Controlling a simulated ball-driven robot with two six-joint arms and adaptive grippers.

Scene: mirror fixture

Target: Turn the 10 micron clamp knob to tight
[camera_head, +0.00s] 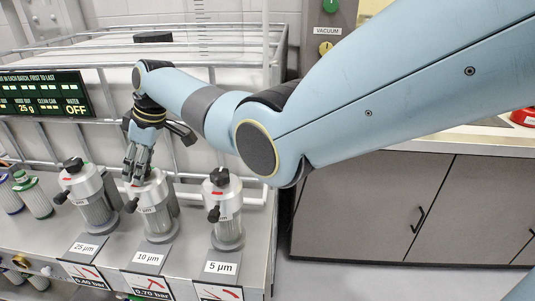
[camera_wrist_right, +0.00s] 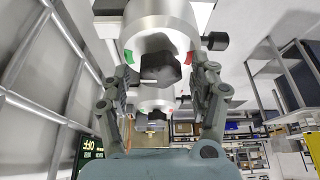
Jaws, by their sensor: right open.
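The 10 µm filter housing (camera_head: 157,222) stands in the middle of three on the bench, behind its "10 µm" label (camera_head: 149,258). My right gripper (camera_head: 138,172) points down over its top and hides the clamp knob in the head view. In the right wrist view the dark knob (camera_wrist_right: 155,72) sits on the pale cap (camera_wrist_right: 160,22), between the two spread fingers of my right gripper (camera_wrist_right: 163,80). The fingers look apart from the knob. A green mark (camera_wrist_right: 128,56) and a red mark (camera_wrist_right: 190,57) flank it. My left gripper is out of view.
The 25 µm housing (camera_head: 92,206) stands close on the left and the 5 µm housing (camera_head: 228,225) on the right, both with black knobs. A wire rack (camera_head: 215,62) rises behind. Grey cabinets (camera_head: 370,205) are at the right.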

